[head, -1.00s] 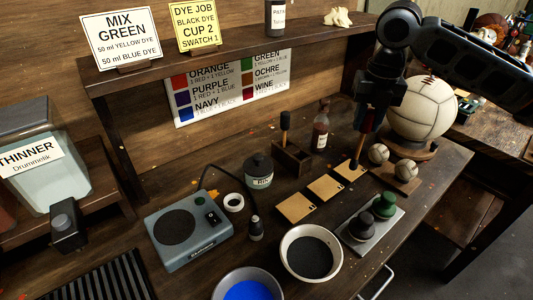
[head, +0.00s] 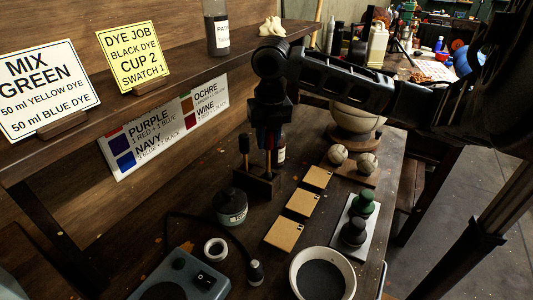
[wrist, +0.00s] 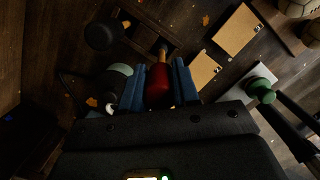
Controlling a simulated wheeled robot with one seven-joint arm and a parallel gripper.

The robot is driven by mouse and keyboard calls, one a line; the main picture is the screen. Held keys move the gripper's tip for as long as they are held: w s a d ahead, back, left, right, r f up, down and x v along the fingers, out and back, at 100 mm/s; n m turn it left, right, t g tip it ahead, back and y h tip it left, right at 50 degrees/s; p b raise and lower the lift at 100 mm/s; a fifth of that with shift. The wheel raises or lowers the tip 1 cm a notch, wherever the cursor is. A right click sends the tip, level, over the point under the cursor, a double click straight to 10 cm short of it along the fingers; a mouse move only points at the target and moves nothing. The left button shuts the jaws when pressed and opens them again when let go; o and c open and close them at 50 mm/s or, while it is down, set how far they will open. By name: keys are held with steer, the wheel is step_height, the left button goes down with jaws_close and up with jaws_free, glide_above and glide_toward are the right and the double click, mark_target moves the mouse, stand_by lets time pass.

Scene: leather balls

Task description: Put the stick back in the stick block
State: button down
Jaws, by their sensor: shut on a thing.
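My gripper (head: 269,138) points down above the wooden stick block (head: 262,190) and is shut on a stick. In the wrist view the stick (wrist: 158,85) shows a red body between the blue fingers and a tan end reaching to the right part of the block (wrist: 140,32). The stick's lower end is at or just over the block's right opening; I cannot tell whether it is inside. Another stick with a dark head (head: 244,145) stands upright in the left part of the block.
A dark jar (head: 230,207) stands left of the block. Several tan swatches (head: 301,203) lie to its right. Behind is a bottle (head: 281,150), partly hidden by my gripper. A white bowl (head: 322,273) stands in front. The shelf (head: 150,92) overhangs the back left.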

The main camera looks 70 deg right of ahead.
mark_target(268, 150)
steer(key=shift+f, duration=2)
steer(key=c, duration=0.8)
jaws_free()
steer(key=shift+f, duration=0.1)
steer(key=r, duration=0.4)
steer(key=a+r, duration=0.1)
steer(key=r, duration=0.7)
steer(key=shift+s+a+r, duration=0.15)
steer(key=shift+s, duration=0.25)
